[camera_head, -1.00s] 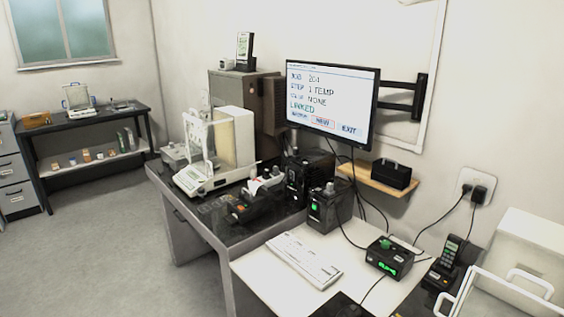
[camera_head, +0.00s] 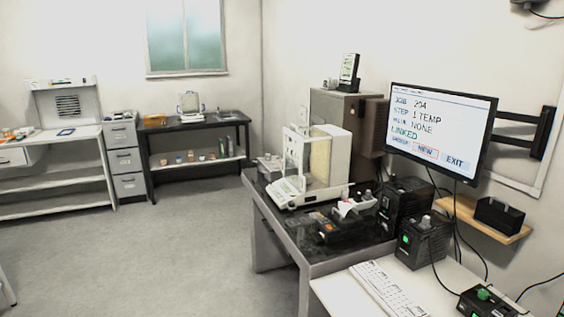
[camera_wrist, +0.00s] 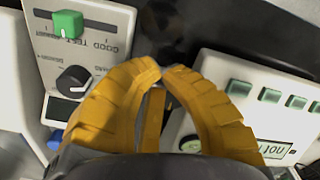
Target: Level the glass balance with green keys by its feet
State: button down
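In the wrist view a pale panel with a row of green keys (camera_wrist: 270,95) and a small display lies at the right, partly behind my gripper; I take it for the balance with green keys. My gripper (camera_wrist: 163,72) has its yellow fingertips together, with nothing seen between them, over or near the panel's left edge. In the head view a glass-walled balance (camera_head: 290,189) stands on the dark table, and a smaller one (camera_head: 191,117) stands on the far bench. Key colours are too small to tell there. No feet are clear, and my gripper is not in the head view.
A grey-white panel (camera_wrist: 100,60) with a green slider and black knob is at the left of the wrist view. Black boxes (camera_head: 404,200), a monitor (camera_head: 440,132) and a keyboard (camera_head: 388,288) are near the dark table (camera_head: 310,255). The floor (camera_head: 170,255) at left is open.

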jog(key=shift+w+a+f+b, duration=0.25)
jog(key=shift+w+a+b, duration=0.1)
jog(key=shift+a+b, duration=0.45)
jog(key=shift+s+a, duration=0.1)
jog(key=shift+s, duration=0.05)
dwell(0.5)
notch_tip(320, 180, up, 6)
jog(key=p, duration=0.3)
jog(key=shift+s+d+r+p, duration=0.15)
jog(key=shift+d+r+p, duration=0.05)
jog(key=shift+p, duration=0.2)
jog(key=f+b, duration=0.1)
jog(key=f, duration=0.1)
jog(key=f+b, duration=0.1)
jog(key=f, duration=0.1)
jog(key=f+b, duration=0.1)
jog(key=f, duration=0.1)
jog(key=shift+d, duration=0.3)
jog(key=shift+a+f, duration=0.1)
dwell(0.6)
